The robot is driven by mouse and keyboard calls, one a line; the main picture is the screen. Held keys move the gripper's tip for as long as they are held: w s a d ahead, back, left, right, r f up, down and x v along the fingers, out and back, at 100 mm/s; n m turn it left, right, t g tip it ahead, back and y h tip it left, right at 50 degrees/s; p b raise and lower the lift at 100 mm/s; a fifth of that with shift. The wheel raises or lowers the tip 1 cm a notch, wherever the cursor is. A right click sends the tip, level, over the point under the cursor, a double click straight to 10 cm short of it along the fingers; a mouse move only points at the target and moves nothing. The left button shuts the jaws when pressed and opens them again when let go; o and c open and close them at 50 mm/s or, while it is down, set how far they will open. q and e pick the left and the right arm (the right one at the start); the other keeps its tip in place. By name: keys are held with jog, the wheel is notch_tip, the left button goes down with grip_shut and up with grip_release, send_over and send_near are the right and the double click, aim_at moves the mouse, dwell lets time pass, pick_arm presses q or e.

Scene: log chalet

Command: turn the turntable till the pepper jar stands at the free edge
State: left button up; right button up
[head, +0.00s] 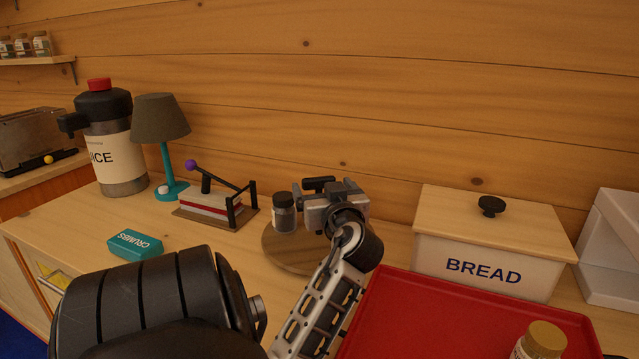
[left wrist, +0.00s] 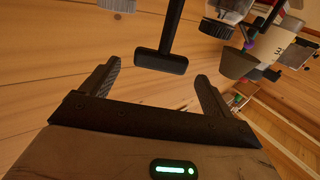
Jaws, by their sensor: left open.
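The round wooden turntable (head: 290,255) is on the counter, partly hidden behind my left arm. A glass jar (head: 284,213) with a black lid and dark contents stands on its left part. I cannot read a label, so whether it is the pepper jar is unclear. It also shows at the top of the left wrist view (left wrist: 218,28). A black T-shaped handle (left wrist: 160,62) appears between the fingers of my open left gripper (head: 325,192); contact cannot be told. A grey ribbed lid (left wrist: 117,4) shows at the wrist view's top edge.
A bread box (head: 480,262) and a red tray (head: 450,310) with a tan-lidded jar (head: 540,341) are right of the turntable. A lever device (head: 208,207), lamp (head: 162,118), juice jug (head: 110,145) and teal crumbs box (head: 135,243) stand left. The wooden wall is close behind.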

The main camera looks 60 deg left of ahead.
pick_arm(q)
jog(key=b+v, duration=0.1)
jog(key=v, duration=0.6)
jog(key=shift+d, duration=0.35)
jog(key=shift+s, duration=0.1)
